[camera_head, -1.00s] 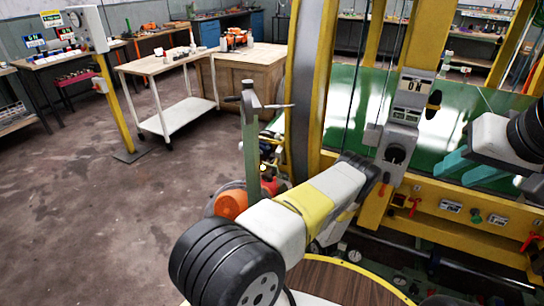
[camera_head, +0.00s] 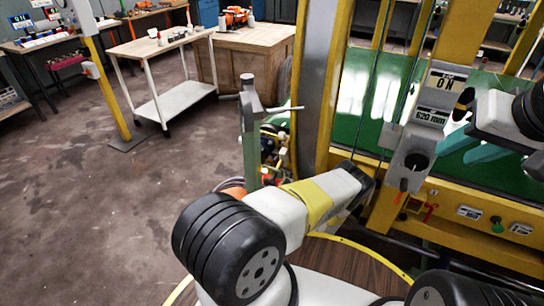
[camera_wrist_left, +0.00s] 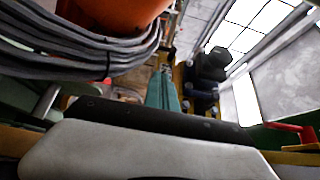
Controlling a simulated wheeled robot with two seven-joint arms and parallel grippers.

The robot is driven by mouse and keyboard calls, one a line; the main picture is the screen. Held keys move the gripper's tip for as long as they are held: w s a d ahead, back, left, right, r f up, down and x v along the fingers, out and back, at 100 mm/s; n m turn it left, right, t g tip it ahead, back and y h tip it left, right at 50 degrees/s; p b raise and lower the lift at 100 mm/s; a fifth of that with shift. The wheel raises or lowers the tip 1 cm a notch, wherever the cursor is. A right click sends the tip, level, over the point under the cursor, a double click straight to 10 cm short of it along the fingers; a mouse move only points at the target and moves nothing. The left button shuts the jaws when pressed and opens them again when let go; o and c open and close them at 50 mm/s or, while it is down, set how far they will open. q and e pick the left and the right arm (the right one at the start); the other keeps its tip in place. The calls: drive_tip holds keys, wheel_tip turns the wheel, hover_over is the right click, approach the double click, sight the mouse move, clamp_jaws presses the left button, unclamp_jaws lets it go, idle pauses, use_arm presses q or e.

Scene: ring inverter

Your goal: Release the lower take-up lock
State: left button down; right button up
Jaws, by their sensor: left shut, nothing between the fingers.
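I cannot tell for certain which part is the lower take-up lock. A red lever (camera_head: 430,212) sits on the yellow frame's lower beam, below a grey control post (camera_head: 412,160) with "ON" and "620 mm" labels. A black-ended handle (camera_head: 463,101) is on the post's right side. My right gripper (camera_head: 468,146) comes in from the right, its teal fingers apart and empty, close to the post. My left arm reaches from the bottom toward the frame; its fingers are hidden in the head view. The left wrist view shows my left gripper's teal fingers (camera_wrist_left: 163,90) together, with nothing between them.
The yellow frame (camera_head: 360,60) surrounds a green panel. A green post with a grey head (camera_head: 250,105) stands left of it. The left wrist view shows a cable bundle (camera_wrist_left: 85,35) close by and a red handle (camera_wrist_left: 298,132). Open floor (camera_head: 90,200) lies left.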

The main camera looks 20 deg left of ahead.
use_arm(q)
drive_tip(key=x, duration=1.9)
drive_tip(key=shift+w+a, duration=0.1)
